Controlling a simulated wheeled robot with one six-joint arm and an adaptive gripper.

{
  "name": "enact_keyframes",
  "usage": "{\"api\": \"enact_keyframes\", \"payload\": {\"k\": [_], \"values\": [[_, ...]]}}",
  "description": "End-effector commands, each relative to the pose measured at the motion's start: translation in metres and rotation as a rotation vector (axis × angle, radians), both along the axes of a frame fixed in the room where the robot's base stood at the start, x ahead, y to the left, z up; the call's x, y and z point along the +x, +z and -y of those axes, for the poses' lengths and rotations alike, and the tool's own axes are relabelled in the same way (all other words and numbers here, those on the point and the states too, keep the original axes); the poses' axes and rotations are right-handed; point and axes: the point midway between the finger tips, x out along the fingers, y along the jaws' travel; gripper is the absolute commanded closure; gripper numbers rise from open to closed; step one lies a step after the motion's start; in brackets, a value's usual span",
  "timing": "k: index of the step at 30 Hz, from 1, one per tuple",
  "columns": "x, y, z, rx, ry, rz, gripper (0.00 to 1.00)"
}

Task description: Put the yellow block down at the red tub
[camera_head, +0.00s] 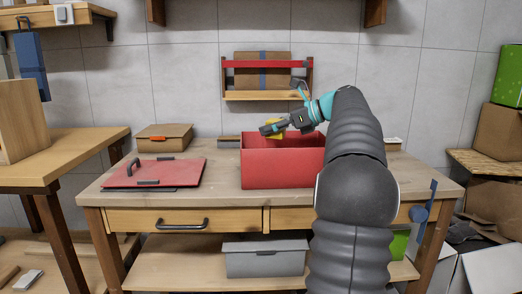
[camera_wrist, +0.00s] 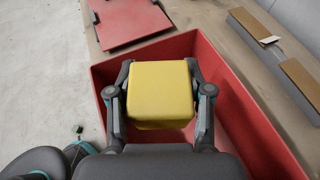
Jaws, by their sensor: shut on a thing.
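The yellow block (camera_wrist: 160,88) sits between the two fingers of my gripper (camera_wrist: 160,100) in the wrist view. The gripper is shut on it. The red tub (camera_head: 282,168) stands on the workbench in the head view. Its red wall (camera_wrist: 102,85) surrounds the block in the wrist view, so the block is over the tub's opening.
A red lid with black handles (camera_head: 155,173) lies on the workbench (camera_head: 212,198) left of the tub. A cardboard box (camera_head: 164,138) stands behind the lid. A wall shelf (camera_head: 267,96) hangs above the tub. A grey bin (camera_head: 264,260) is on the lower shelf.

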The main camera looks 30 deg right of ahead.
Motion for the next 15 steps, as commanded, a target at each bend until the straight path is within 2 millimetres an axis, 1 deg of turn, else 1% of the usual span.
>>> {"api": "enact_keyframes", "payload": {"k": [1,3,6,11,15], "values": [[0.009,-0.008,-0.005,0.001,0.001,-0.001,0.85],[0.019,-0.015,-0.011,0.002,0.001,-0.002,0.85],[0.028,-0.021,-0.015,0.001,-0.001,-0.001,0.85],[0.034,-0.026,-0.017,0.001,-0.004,0.0,0.85],[0.033,-0.039,-0.017,0.002,-0.004,-0.002,0.85]]}}
